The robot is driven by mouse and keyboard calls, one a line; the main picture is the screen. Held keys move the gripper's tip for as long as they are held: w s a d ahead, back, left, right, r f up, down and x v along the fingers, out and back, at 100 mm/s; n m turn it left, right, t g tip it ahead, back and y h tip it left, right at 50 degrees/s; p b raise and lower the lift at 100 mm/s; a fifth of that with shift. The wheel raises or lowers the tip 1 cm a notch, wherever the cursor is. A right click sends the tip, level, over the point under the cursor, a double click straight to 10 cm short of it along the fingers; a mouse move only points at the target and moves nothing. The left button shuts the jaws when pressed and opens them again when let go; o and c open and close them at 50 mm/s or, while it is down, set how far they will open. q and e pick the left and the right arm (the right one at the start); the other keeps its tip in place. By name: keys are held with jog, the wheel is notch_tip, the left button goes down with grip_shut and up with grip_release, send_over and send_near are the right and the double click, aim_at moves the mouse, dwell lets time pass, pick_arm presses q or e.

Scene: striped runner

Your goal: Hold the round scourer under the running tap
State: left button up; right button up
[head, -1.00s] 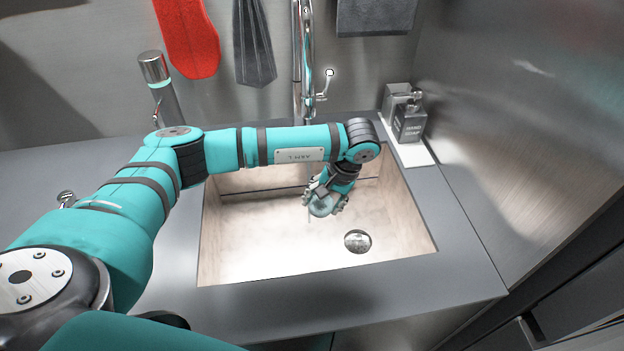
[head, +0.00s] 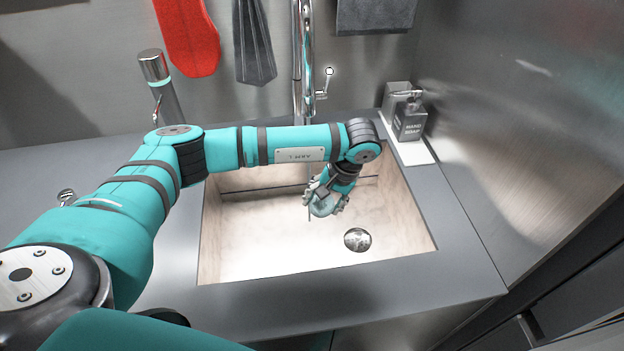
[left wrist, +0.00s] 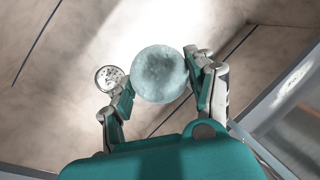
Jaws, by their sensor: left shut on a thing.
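The round scourer (left wrist: 160,73) is pale blue-green and sits between the two fingers of my left gripper (left wrist: 163,88) in the left wrist view. In the head view the left gripper (head: 325,202) is shut on the scourer (head: 322,207) and holds it over the sink basin (head: 270,255). The tap (head: 303,60) rises at the back wall. My arm hides its lower part and the spout end. A thin pale vertical line, perhaps water, shows just left of the scourer; I cannot tell whether it touches it. My right gripper is not in view.
The drain (head: 357,240) is right of and below the gripper in the head view. A hand soap bottle (head: 410,120) stands on a white tray (head: 416,154) at the back right. A steel wall bounds the right side. The sink's front left is clear.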

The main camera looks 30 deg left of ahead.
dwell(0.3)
pick_arm(q)
jog(key=shift+s+d+r+p, duration=0.25)
jog(key=shift+r+p, duration=0.1)
jog(key=shift+r, duration=0.1)
jog(key=s+d+r+p, duration=0.2)
jog(key=s+d+r, duration=0.1)
jog(key=shift+r, duration=0.1)
dwell(0.7)
